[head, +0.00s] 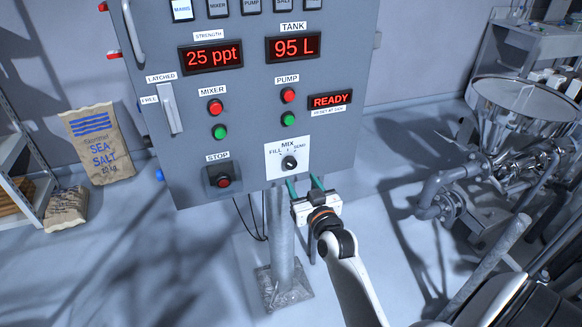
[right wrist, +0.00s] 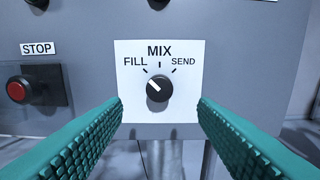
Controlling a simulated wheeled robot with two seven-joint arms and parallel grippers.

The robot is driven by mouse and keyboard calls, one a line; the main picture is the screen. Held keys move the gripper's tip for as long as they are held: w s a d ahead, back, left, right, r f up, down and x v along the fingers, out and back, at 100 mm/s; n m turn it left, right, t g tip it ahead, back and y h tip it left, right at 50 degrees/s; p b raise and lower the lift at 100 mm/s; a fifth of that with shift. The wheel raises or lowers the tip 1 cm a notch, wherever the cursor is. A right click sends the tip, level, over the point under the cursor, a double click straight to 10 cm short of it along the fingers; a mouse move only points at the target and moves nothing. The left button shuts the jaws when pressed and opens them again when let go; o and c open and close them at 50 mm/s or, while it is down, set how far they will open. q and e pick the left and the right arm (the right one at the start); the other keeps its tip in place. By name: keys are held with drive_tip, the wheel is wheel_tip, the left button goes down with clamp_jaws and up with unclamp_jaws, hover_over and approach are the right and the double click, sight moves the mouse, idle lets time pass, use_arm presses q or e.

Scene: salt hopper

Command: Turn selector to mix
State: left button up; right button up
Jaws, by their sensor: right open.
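The selector is a small black knob (head: 289,162) on a white plate (head: 274,150) marked FILL, MIX and SEND, low on the grey control panel (head: 249,96). In the right wrist view the knob (right wrist: 159,88) shows a white line slanting up-left, towards FILL. My right gripper (head: 304,186) is open and empty, just below and in front of the plate. In the right wrist view its teal ridged fingers (right wrist: 160,112) stand wide apart on either side of the knob, not touching it. My left gripper is not in view.
A red STOP button (head: 223,181) sits left of the selector plate. Red and green mixer and pump buttons are above. The displays read 25 ppt, 95 L and READY (head: 330,100). A metal hopper (head: 525,105) with pipes stands at right, sea salt bags (head: 98,145) at left.

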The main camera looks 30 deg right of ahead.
sight(291, 166)
drive_tip(key=x, duration=0.7)
drive_tip(key=shift+w, duration=0.25)
drive_tip(key=c, duration=1)
drive_tip(key=shift+o, duration=0.2)
drive_tip(key=shift+p, duration=0.3)
drive_tip(key=shift+m, duration=0.3)
drive_tip(key=m+p, duration=0.1)
drive_tip(key=m, duration=0.2)
drive_tip(key=shift+m+p, duration=0.3)
drive_tip(key=shift+p, duration=0.1)
drive_tip(key=m+p, duration=0.1)
drive_tip(key=m, duration=0.3)
drive_tip(key=shift+a, duration=0.1)
drive_tip(key=shift+m, duration=0.4)
